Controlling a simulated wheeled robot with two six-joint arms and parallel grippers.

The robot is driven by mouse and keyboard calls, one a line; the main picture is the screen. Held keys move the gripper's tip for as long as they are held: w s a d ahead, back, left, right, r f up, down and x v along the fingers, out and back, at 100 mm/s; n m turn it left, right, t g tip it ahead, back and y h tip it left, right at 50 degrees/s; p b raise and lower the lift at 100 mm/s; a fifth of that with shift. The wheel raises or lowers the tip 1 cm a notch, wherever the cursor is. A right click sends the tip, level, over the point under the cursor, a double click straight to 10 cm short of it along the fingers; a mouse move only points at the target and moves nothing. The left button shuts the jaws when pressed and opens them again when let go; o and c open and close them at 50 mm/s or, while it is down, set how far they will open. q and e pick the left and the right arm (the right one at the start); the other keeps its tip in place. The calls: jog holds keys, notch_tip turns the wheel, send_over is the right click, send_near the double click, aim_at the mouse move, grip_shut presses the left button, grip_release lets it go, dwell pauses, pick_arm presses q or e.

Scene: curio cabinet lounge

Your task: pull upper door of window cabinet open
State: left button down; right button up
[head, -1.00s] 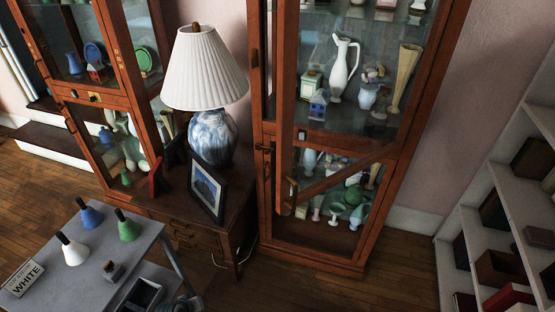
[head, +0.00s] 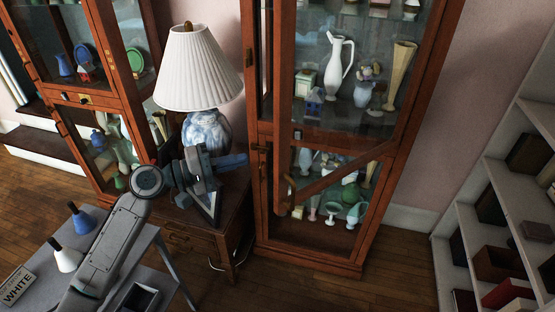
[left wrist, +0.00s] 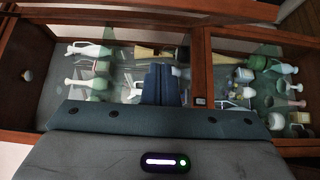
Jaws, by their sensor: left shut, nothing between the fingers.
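A tall wooden glass-front cabinet (head: 262,200) stands right of the lamp. Its upper door (head: 282,110) stands partly open: the left stile and slanting bottom rail stick out in front of the cabinet, with a handle (head: 290,188) low on the stile. My left gripper (head: 243,160) is shut and empty, left of the door and apart from it, in front of the lamp. In the left wrist view the shut fingers (left wrist: 160,72) point at a cabinet seen sideways, with vases behind its glass. My right gripper is not in view.
A lamp (head: 200,70) stands on a wooden side table (head: 228,235) close to my left gripper. A second glass cabinet (head: 115,60) is at the left. A grey table (head: 90,285) lies under my left arm. White shelves (head: 450,240) stand at the right; floor before the cabinet is clear.

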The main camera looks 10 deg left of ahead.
pick_arm(q)
jog(key=d+p, duration=0.2)
jog(key=d, duration=0.1)
jog(key=w+d+p, duration=0.1)
jog(key=d+p, duration=0.1)
jog(key=d, duration=0.2)
jog(key=w+d+p, duration=0.1)
jog(key=d+p, duration=0.1)
jog(key=d, duration=0.1)
jog(key=shift+w+d, duration=0.15)
jog(key=shift+w, duration=0.15)
jog(key=shift+f, duration=0.1)
jog(key=shift+d, duration=0.1)
